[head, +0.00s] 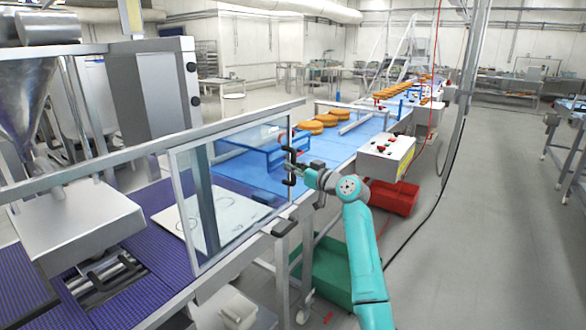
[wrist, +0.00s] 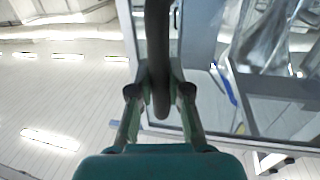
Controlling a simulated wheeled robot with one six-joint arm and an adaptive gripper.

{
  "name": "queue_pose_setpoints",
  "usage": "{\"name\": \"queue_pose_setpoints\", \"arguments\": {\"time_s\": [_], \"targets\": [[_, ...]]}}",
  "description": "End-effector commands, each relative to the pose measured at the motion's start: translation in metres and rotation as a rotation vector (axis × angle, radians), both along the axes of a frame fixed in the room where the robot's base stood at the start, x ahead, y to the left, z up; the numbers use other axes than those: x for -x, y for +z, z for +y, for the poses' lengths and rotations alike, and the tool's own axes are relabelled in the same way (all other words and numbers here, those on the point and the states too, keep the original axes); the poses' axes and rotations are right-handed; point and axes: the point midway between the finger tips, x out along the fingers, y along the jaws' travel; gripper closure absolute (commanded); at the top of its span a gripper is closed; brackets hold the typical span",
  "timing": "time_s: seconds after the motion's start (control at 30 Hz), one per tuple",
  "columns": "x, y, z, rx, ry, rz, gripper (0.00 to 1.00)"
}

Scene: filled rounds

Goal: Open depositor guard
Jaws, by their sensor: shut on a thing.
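The depositor guard (head: 240,170) is a clear panel in a pale metal frame, standing upright along the near side of the conveyor beside the depositor (head: 75,215). A black bar handle (head: 290,166) is on its right edge. My gripper (head: 298,170) is at this handle in the head view, its fingertips small and partly hidden. In the wrist view, the dark handle (wrist: 158,45) runs down between the two fingers of my gripper (wrist: 159,92), which are closed on it from both sides. The guard's clear pane and frame edge show behind, to the right.
A control box (head: 385,155) with buttons stands right of my gripper. A red crate (head: 395,198) and a green crate (head: 330,262) sit low beside the conveyor. Orange-brown rounds (head: 311,127) lie on the blue belt (head: 345,150).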

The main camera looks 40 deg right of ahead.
Motion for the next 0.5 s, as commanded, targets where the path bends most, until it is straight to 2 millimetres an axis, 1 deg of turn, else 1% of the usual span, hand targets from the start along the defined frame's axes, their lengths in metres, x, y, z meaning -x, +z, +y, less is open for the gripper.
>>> {"name": "queue_pose_setpoints", "arguments": {"time_s": [0.03,0.07,0.1,0.13,0.4,0.5], "targets": [[-0.0003,-0.0004,0.0004,0.0,0.001,0.001,0.8],[-0.0002,-0.0004,0.0004,0.0,0.0,0.001,0.73],[-0.0002,-0.0004,0.0004,0.0,0.0,0.001,0.63],[-0.0002,-0.0003,0.0004,0.0,0.0,0.001,0.57],[0.0001,-0.0003,0.0003,0.0,0.0,0.001,0.57],[0.0034,-0.0004,-0.0005,0.0,0.0,0.001,0.57]]}}
